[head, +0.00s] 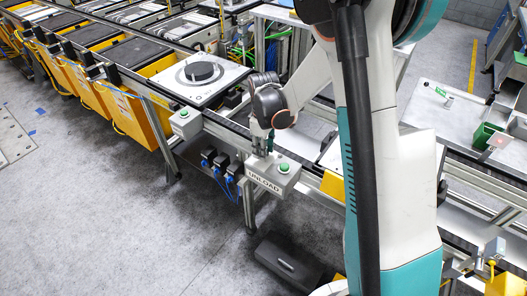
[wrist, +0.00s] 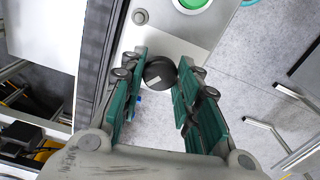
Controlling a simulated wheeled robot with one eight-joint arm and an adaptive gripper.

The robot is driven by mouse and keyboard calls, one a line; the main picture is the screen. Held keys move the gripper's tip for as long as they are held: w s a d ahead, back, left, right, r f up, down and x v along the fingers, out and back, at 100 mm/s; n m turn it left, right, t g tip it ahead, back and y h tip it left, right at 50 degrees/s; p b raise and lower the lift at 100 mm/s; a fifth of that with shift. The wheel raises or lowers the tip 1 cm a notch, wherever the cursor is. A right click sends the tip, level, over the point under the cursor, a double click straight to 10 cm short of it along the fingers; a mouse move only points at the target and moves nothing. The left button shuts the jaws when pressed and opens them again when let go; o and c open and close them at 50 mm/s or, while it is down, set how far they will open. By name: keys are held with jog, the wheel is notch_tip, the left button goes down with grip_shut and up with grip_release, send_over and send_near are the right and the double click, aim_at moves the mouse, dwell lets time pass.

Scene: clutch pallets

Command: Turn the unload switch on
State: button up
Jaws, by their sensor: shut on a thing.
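The grey UNLOAD box (head: 262,183) is fixed to the conveyor's front rail in the head view, with a green button (head: 284,168) on top. In the wrist view the box top (wrist: 165,40) shows with the green button (wrist: 193,3) at the upper edge. The black round unload switch (wrist: 160,73) has a pale mark on it and sits between the two green fingers of my gripper (wrist: 162,66). The fingers are shut on the switch. In the head view my gripper (head: 262,145) points down at the box's left end, and hides the switch.
A second grey box (head: 186,123) with a green button is on the rail to the left. A pallet (head: 203,78) with a dark disc lies on the conveyor. Yellow bins (head: 140,123) line the left side. A dark case (head: 287,264) lies on the floor below.

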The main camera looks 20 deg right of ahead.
jog(key=shift+m+b, duration=0.7)
jog(key=shift+m, duration=1.6)
jog(key=o, duration=1.1)
notch_tip(320, 180, up, 12)
jog(key=shift+r, duration=0.1)
